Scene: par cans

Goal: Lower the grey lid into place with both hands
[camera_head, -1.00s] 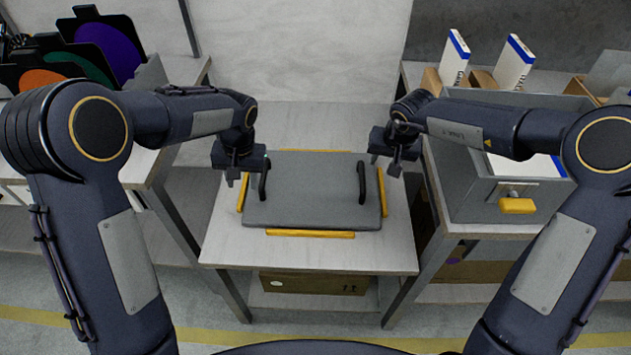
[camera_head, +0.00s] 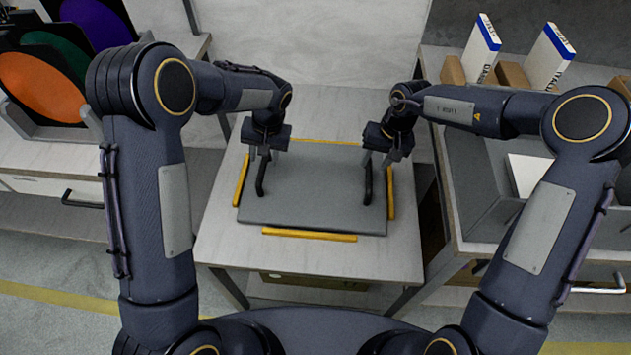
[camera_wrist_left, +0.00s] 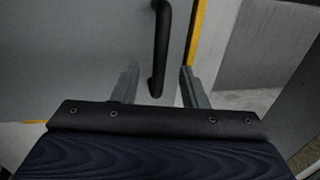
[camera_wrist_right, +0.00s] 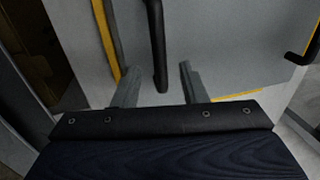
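The grey lid (camera_head: 315,190) lies flat on the small table, between yellow strips, with a black bar handle near each side. My left gripper (camera_head: 266,155) is above the far end of the left handle (camera_head: 262,175). In the left wrist view its fingers (camera_wrist_left: 158,88) are apart, with the handle (camera_wrist_left: 160,45) between them in the picture. My right gripper (camera_head: 377,162) is at the far end of the right handle (camera_head: 368,186). In the right wrist view its fingers (camera_wrist_right: 156,85) are apart, with the handle (camera_wrist_right: 157,45) between them. No finger visibly touches a handle.
Yellow strips (camera_head: 309,235) edge the lid on the table (camera_head: 230,248). A left bench (camera_head: 60,160) holds coloured discs (camera_head: 40,85). A right bench (camera_head: 455,215) holds white-and-blue boxes (camera_head: 481,47) and a grey bin. The table front is clear.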

